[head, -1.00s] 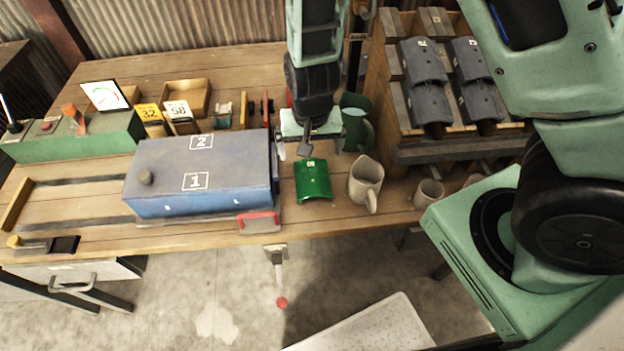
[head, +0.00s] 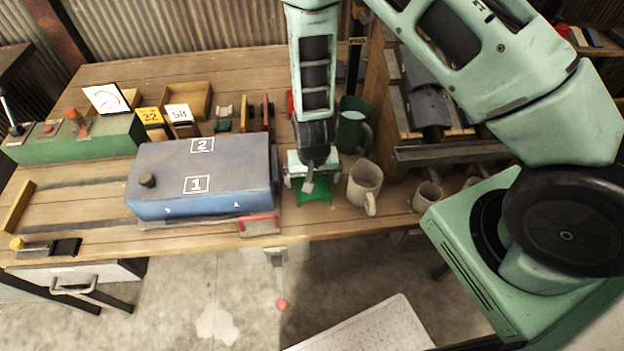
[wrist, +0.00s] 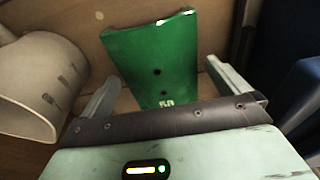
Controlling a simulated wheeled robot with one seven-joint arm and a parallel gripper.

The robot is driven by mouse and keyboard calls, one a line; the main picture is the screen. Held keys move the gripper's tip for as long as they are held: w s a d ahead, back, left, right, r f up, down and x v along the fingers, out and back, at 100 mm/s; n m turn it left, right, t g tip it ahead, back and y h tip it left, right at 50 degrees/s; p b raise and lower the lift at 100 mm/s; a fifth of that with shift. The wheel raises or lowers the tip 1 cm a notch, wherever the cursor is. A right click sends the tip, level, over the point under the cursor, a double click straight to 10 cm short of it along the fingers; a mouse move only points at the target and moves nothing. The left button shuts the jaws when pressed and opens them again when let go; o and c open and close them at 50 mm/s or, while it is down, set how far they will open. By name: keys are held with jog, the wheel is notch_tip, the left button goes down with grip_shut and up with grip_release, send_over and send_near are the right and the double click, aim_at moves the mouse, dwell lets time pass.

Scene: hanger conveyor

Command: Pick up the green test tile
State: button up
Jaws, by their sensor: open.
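The green test tile (head: 314,195) lies on the wooden bench between the blue box and a beige mug. In the head view my gripper (head: 312,181) is right over it and hides most of it. In the wrist view the curved green tile (wrist: 155,60) shows small dark holes and a pale mark near its lower end. My gripper (wrist: 168,92) is open, with one finger on each side of the tile's lower part. I cannot tell whether the fingers touch it.
The blue box (head: 200,175) marked 1 and 2 stands close to the left of my gripper. A beige mug (head: 364,184) stands close to the right, with a green mug (head: 352,130) behind it. A rack of dark tiles (head: 428,105) stands at the back right.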

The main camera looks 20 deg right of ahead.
jog(key=shift+f, duration=0.1)
jog(key=c, duration=1.1)
